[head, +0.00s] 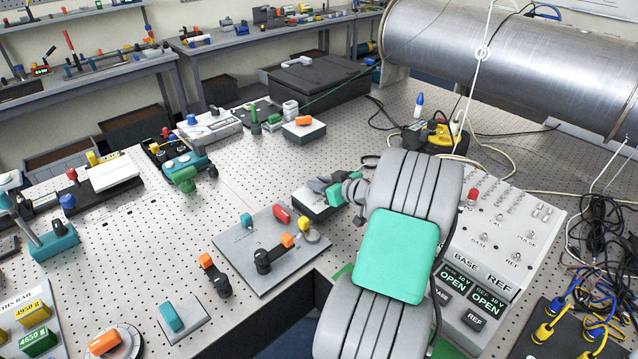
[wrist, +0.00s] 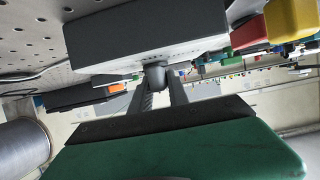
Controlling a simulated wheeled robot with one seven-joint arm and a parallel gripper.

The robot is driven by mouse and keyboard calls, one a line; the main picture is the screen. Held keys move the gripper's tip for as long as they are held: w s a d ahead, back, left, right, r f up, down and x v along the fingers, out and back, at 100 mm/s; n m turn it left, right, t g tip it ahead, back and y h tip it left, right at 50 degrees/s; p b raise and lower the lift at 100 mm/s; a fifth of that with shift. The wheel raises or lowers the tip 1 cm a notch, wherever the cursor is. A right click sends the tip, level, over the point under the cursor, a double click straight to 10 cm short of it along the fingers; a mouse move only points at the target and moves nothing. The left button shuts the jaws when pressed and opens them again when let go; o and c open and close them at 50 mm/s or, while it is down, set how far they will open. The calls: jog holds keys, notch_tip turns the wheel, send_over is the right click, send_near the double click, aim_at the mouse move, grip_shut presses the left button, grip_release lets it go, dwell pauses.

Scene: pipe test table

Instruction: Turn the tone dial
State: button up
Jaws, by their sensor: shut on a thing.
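My gripper (head: 330,187) is at the low dark box (head: 312,204) with a light top, near the middle of the table in the head view. In the wrist view the box (wrist: 145,32) fills the upper middle, and a small grey dial knob (wrist: 155,70) sticks out of its light face. The two fingers of my gripper (wrist: 159,80) are closed around this knob. No label on the knob can be read, and my fingers and arm hide most of it in the head view.
A grey plate (head: 258,262) with a red handle (head: 282,214) and orange-tipped levers lies just left of the box. A sloped panel (head: 510,230) with switches and OPEN displays stands right of my arm. A large metal cylinder (head: 520,55) lies behind. Loose cables lie at the right.

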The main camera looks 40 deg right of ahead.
grip_shut()
jog(key=shift+m+h+b, duration=0.3)
jog(key=shift+h, duration=0.1)
jog(key=shift+w+a+m+h+b, duration=0.15)
jog(key=shift+m+h+b, duration=0.45)
jog(key=shift+m+h, duration=0.35)
jog(key=m+g+h+b, duration=0.1)
jog(key=m+g+h, duration=0.1)
jog(key=m+h, duration=0.2)
jog(key=shift+a+h, duration=0.1)
jog(key=shift+h, duration=0.25)
jog(key=shift+f+m+g+h+b, duration=0.1)
jog(key=shift+m+g+h+b, duration=0.6)
jog(key=shift+m+h, duration=0.35)
jog(key=shift+m+g+h+b, duration=0.5)
jog(key=shift+m+h+b, duration=0.05)
jog(key=shift+m+b, duration=0.15)
jog(key=shift+d, duration=0.2)
